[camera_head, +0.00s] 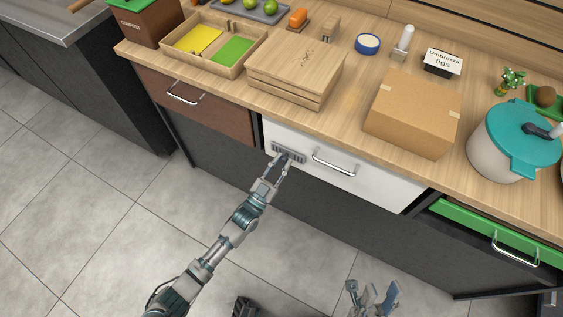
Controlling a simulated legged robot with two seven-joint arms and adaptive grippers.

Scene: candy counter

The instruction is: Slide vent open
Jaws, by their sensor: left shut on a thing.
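The vent (289,152) is a small grey slotted plate on the left part of the white drawer front (368,184), left of that drawer's metal handle (334,164). My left gripper (283,159) is at the vent, its fingertips shut on the vent's small slider, which they mostly hide. How far the vent's slots are open is too small to tell. My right gripper (372,298) is low at the bottom of the view, away from the counter; its finger gap is not clear.
A brown drawer (190,101) is on the left and a green drawer (497,231) on the right. The wooden counter holds a wooden box (297,75), a cardboard box (413,112) and a teal-lidded pot (497,150). The tiled floor in front is clear.

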